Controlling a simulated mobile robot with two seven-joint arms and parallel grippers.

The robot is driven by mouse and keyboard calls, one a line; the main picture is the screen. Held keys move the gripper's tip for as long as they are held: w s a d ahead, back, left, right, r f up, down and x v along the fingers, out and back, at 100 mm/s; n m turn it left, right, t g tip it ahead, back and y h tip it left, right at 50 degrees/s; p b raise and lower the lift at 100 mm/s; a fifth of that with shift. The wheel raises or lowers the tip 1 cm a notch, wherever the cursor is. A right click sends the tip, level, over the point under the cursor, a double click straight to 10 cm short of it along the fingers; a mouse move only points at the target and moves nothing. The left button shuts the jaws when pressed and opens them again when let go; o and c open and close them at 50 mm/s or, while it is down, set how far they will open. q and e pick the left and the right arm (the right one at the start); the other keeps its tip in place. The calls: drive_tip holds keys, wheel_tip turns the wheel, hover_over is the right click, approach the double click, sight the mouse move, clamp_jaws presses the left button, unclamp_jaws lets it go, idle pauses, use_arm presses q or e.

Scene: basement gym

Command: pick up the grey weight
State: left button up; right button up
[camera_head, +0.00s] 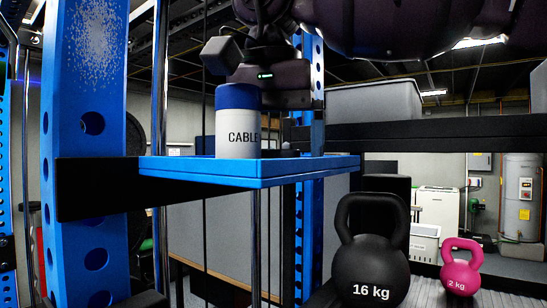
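No weight in the head view is plainly grey. A low dark thing (282,153) lies on the blue shelf (230,172), mostly hidden behind a can; I cannot tell if it is the grey weight. My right gripper (290,99) hangs over the shelf, behind the can, with its arm coming in from the upper right. Its fingertips are hidden or lost against the dark background, so I cannot tell whether it is open or holds something. My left gripper is out of view.
The blue-topped white can (237,122), marked CABLE, stands upright on the shelf near the gripper. A blue rack post (90,200) stands at left. A black 16 kg kettlebell (371,262) and a pink 2 kg kettlebell (461,268) stand lower right. A grey bin (375,102) is behind.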

drive_tip(key=shift+c, duration=0.2)
drive_tip(key=c, duration=1.3)
drive_tip(key=shift+r, duration=0.2)
wheel_tip(320, 180, up, 19)
drive_tip(key=p, duration=0.1)
drive_tip(key=shift+r, duration=0.15)
